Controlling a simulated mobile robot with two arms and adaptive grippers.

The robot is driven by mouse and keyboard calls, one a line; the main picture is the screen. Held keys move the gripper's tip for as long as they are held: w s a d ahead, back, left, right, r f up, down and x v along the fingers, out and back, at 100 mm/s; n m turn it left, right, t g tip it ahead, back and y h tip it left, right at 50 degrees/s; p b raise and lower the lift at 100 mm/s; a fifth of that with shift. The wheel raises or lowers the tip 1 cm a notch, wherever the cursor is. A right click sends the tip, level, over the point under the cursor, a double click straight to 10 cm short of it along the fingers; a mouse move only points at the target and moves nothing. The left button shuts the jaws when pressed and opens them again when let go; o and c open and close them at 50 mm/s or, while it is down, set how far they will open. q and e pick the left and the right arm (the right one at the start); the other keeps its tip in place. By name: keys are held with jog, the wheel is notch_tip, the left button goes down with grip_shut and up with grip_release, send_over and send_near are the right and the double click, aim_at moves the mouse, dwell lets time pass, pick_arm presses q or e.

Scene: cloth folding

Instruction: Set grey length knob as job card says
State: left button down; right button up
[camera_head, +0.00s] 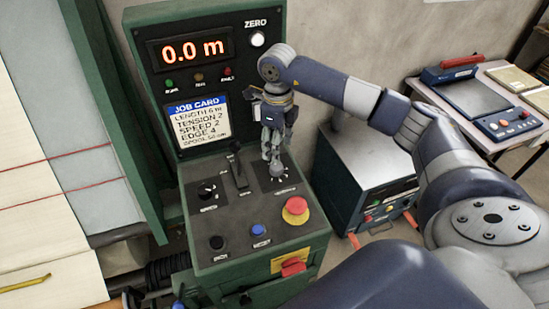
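The job card (199,121) on the dark upright panel reads LENGTH 6 m, TENSION 2, SPEED 2, EDGE 4; its last line is hard to read. The red display (191,49) shows 0.0 m. My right gripper (272,158) points down over a dial at the right of the sloped console top. A small grey knob (279,168) shows at its fingertips, partly hidden. I cannot tell whether the fingers touch it or how far they are closed. The dial's setting is unreadable. My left gripper is not in view.
The console (215,265) also carries a black lever (238,174), a black dial (207,190), a red stop button (296,206), a blue button (258,230) and a black button (217,243). A dark cabinet (366,178) stands right of the console. Cloth lies left.

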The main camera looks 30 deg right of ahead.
aim_at(276, 166)
notch_tip(276, 166, down, 5)
jog(key=shift+p, duration=0.9)
notch_tip(276, 166, down, 3)
jog(key=shift+w+f+p, duration=0.1)
jog(key=shift+p, duration=0.25)
jog(key=shift+c, duration=0.3)
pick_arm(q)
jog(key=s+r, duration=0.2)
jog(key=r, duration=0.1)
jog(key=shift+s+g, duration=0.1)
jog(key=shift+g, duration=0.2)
pick_arm(e)
jog(key=c, duration=1)
